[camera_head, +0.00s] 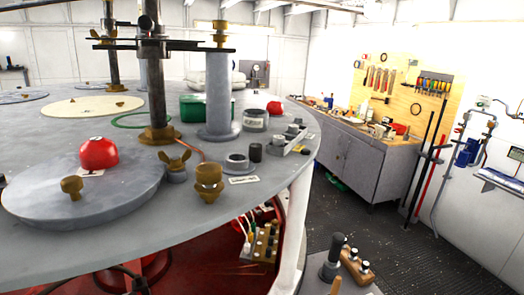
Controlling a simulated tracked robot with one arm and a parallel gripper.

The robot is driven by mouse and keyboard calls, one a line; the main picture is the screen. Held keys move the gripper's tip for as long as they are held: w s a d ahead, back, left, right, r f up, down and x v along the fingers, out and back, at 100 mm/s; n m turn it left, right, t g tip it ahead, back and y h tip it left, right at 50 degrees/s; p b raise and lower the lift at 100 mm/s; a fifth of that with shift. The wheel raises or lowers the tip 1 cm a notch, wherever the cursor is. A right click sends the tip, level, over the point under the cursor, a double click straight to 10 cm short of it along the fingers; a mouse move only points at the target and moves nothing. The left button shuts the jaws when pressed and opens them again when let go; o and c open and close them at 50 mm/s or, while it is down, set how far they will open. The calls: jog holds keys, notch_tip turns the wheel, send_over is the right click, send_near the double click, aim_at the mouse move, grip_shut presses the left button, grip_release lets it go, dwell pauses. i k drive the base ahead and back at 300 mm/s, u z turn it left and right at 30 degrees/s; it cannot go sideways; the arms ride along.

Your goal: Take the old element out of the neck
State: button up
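My gripper does not show in this view. A tall grey cylinder with a flanged foot (219,95) stands upright on the round grey deck, with a brass fitting (220,34) on top; it may be the neck. Left of it a dark metal post (156,90) rises from a brass base, with dark crossbars near its top that overlap the cylinder in the picture. I cannot make out the old element; if it is inside a neck, it is hidden. A short open grey ring (236,163) sits nearer the deck's right edge.
A workbench (370,160) stands beyond open floor (430,240).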

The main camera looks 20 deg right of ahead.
aim_at(254, 152)
jog(key=i, duration=0.9)
jog(key=u, duration=0.1)
